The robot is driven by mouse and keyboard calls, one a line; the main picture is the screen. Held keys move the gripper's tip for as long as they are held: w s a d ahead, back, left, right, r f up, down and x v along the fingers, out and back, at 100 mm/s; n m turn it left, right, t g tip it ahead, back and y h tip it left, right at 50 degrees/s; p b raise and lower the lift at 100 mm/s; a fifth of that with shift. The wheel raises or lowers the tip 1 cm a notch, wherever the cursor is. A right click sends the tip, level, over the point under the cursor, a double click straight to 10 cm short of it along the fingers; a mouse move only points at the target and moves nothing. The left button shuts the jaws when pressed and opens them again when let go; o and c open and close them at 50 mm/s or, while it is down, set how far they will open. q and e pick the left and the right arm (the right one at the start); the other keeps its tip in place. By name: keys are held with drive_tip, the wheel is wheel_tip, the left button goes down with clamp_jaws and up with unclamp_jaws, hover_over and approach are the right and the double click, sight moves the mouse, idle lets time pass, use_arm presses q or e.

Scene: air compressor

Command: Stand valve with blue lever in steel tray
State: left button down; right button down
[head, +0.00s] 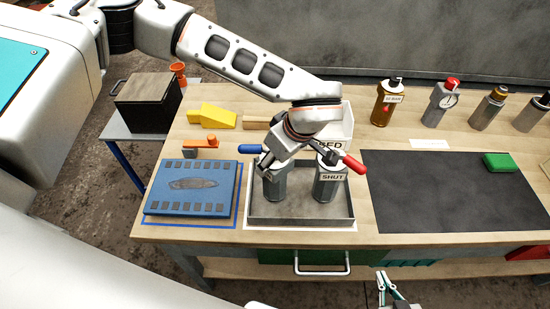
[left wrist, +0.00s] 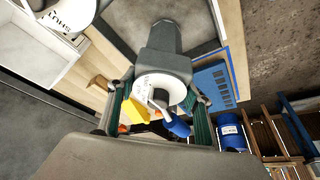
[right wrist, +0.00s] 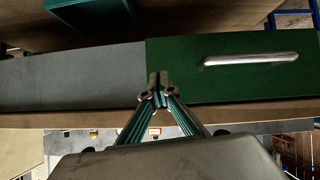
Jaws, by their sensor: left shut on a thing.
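The valve with the blue lever (head: 275,184) is a grey body, upright inside the steel tray (head: 300,222) at its left side. Its blue lever (head: 250,148) points left. I cannot tell whether its base touches the tray floor. My left gripper (head: 274,162) is shut on its upper part; the left wrist view shows the valve body (left wrist: 163,50) between the fingers (left wrist: 160,108), with the blue lever tip (left wrist: 178,127) near me. A valve with a red lever (head: 327,182), marked SHUT, stands at the tray's right. My right gripper (right wrist: 158,88) is shut and empty, before the bench.
A blue plate (head: 190,188) lies left of the tray, with an orange-handled part (head: 201,143) behind it. A white bin (head: 340,128) stands behind the tray. A dark mat (head: 440,195) with a green block (head: 500,162) is right. Several bottle-like parts line the back.

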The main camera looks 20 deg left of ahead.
use_arm(q)
drive_tip(key=shift+f, duration=0.1)
drive_tip(key=c, duration=1)
unclamp_jaws()
drive_tip(key=shift+r, duration=0.25)
drive_tip(key=b+v, duration=0.1)
drive_tip(key=v, duration=1.1)
drive_tip(key=shift+d+f, duration=0.1)
drive_tip(key=shift+s, duration=0.1)
